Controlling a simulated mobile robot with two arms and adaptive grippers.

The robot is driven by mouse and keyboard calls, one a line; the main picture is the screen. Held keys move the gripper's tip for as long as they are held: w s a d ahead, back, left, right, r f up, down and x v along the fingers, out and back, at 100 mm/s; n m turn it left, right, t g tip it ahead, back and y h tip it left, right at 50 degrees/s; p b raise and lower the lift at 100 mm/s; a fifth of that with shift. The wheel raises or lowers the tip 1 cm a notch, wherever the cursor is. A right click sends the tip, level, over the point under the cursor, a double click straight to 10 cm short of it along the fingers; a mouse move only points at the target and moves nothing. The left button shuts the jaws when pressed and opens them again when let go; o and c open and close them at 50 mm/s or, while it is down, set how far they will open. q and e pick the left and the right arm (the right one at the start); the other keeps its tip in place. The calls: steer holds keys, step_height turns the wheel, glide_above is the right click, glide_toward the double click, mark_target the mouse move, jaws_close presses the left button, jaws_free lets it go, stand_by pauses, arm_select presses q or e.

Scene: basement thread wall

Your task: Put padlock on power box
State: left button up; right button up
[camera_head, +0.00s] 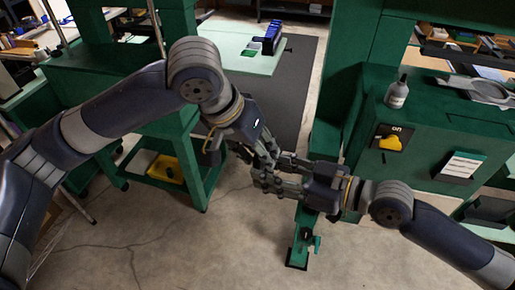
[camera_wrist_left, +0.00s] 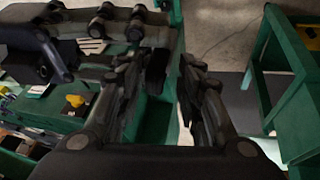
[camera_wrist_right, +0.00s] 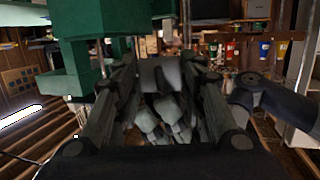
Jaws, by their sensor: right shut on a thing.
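My right gripper (camera_head: 280,170) is beside the green power box, with its fingers pointing left. In the right wrist view a grey, blurred thing (camera_wrist_right: 160,76) sits between its fingers (camera_wrist_right: 163,75); it fits the padlock, but its shape is unclear. My left gripper (camera_head: 265,165) meets the right one, and their fingers overlap in the head view. In the left wrist view its fingers (camera_wrist_left: 172,70) stand apart. The power box (camera_head: 365,160) has a yellow switch (camera_head: 391,142) marked "on" and a white label (camera_head: 463,165). The switch also shows in the left wrist view (camera_wrist_left: 76,100).
A bottle (camera_head: 397,93) and a grey metal part (camera_head: 478,88) stand on the power box's machine top. A green cart (camera_head: 205,178) with a yellow tray (camera_head: 166,168) is at left. A pale table (camera_head: 235,60) with a blue thing (camera_head: 272,38) is behind. The concrete floor in front is mostly clear.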

arm_select(q)
jaws_close()
arm_select(e)
steer(key=o, duration=1.2)
steer(key=shift+o, duration=0.2)
steer(key=v, duration=1.2)
